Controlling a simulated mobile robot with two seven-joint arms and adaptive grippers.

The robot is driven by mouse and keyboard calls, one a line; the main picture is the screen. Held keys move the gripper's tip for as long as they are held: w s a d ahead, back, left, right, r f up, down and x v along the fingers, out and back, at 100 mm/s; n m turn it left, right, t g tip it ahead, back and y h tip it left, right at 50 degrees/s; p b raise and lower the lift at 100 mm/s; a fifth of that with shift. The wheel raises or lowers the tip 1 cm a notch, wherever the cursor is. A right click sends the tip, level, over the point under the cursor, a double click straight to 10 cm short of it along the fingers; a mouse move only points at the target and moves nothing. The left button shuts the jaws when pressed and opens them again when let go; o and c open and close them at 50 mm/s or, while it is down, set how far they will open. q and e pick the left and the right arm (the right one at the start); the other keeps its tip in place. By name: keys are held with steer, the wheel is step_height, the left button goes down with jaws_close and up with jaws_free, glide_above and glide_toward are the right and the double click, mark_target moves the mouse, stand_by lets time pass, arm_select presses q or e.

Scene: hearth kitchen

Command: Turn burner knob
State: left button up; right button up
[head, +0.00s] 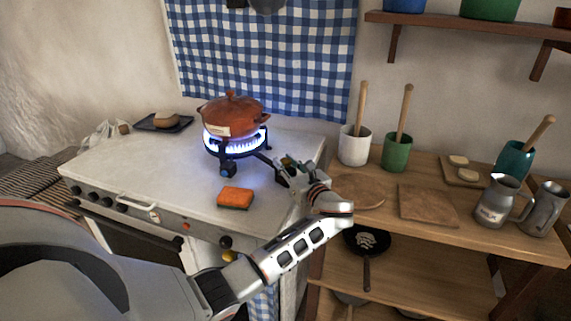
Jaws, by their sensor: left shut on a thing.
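A black burner (236,151) stands on the white stove top (160,162). Its ring of blue flame is lit under a lidded orange-brown pot (231,117). A small dark block with a bluish face (228,170) sits at the burner's front. A dark arm runs from the burner toward the right. My left gripper (289,168) is at the end of this arm, right of the burner, and is shut on what appears to be the burner knob. The fingers mostly hide the knob, so its angle cannot be told. My right gripper is not in view.
An orange sponge (235,198) lies in front of the burner, left of my left forearm. A wooden shelf unit (440,232) with utensil pots, boards and metal jugs stands at the right.

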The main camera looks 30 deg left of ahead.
arm_select(q)
steer(key=shift+f+n+g+y+b, duration=0.1)
steer(key=shift+n+g+y+b, duration=0.65)
steer(key=shift+n+g, duration=0.6)
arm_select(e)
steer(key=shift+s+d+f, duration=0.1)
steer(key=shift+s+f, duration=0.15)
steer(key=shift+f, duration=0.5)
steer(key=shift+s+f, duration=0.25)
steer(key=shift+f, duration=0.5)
arm_select(q)
steer(key=shift+g, duration=0.35)
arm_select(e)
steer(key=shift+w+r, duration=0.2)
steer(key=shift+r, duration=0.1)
arm_select(q)
steer(key=o, duration=1.1)
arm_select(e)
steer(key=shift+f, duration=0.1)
arm_select(q)
steer(key=shift+d, duration=0.1)
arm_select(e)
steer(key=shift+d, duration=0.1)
arm_select(q)
steer(key=v, duration=1.1)
steer(key=shift+s+d, duration=0.1)
steer(key=shift+d, duration=0.25)
